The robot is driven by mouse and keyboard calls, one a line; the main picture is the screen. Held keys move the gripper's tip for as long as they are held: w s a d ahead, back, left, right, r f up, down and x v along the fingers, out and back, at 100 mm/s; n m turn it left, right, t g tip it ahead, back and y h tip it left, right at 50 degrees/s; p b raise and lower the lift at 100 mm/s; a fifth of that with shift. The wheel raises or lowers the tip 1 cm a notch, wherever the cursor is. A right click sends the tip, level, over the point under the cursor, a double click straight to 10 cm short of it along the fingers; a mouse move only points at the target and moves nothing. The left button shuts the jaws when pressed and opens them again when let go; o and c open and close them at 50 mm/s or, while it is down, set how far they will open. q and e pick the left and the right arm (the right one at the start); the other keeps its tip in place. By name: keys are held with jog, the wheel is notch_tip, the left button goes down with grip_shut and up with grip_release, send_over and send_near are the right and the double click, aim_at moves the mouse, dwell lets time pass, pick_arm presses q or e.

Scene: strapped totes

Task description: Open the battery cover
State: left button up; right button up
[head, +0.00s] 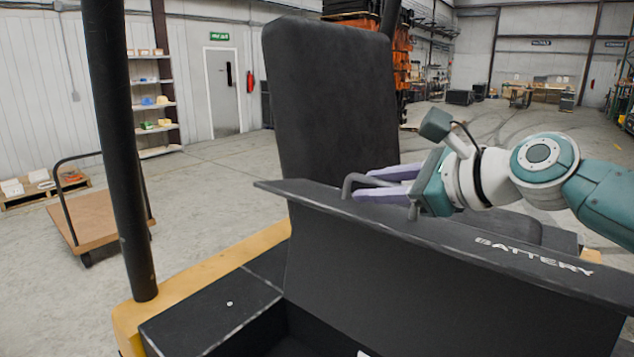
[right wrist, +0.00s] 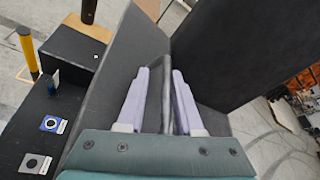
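The battery cover (head: 440,265) is a dark panel lettered "BATTERY" on its upper face. It stands tilted up, with a dark opening in front of and below it. A grey bar handle (head: 352,181) is fixed on the cover and also shows in the right wrist view (right wrist: 167,90). My right gripper (head: 378,187) reaches in from the right. Its two lilac fingers lie either side of the handle, with a visible gap to the left finger; contact with the right finger is unclear. My left gripper is not in view.
A black seat back (head: 330,100) rises close behind the cover. A dark post (head: 125,150) stands at the left on the yellow body edge (head: 205,277). A platform cart (head: 95,216) stands on the floor farther left. The floor at the back right is mostly open.

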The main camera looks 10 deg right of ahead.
jog(key=shift+o, duration=0.7)
jog(key=shift+s+d+r, duration=0.1)
jog(key=shift+s, duration=0.05)
notch_tip(320, 180, up, 3)
send_over(433, 229)
jog(key=shift+w+a, duration=0.25)
jog(key=shift+w, duration=0.1)
jog(key=shift+s+d+r, duration=0.15)
jog(key=shift+s+d, duration=0.05)
jog(key=shift+s, duration=0.25)
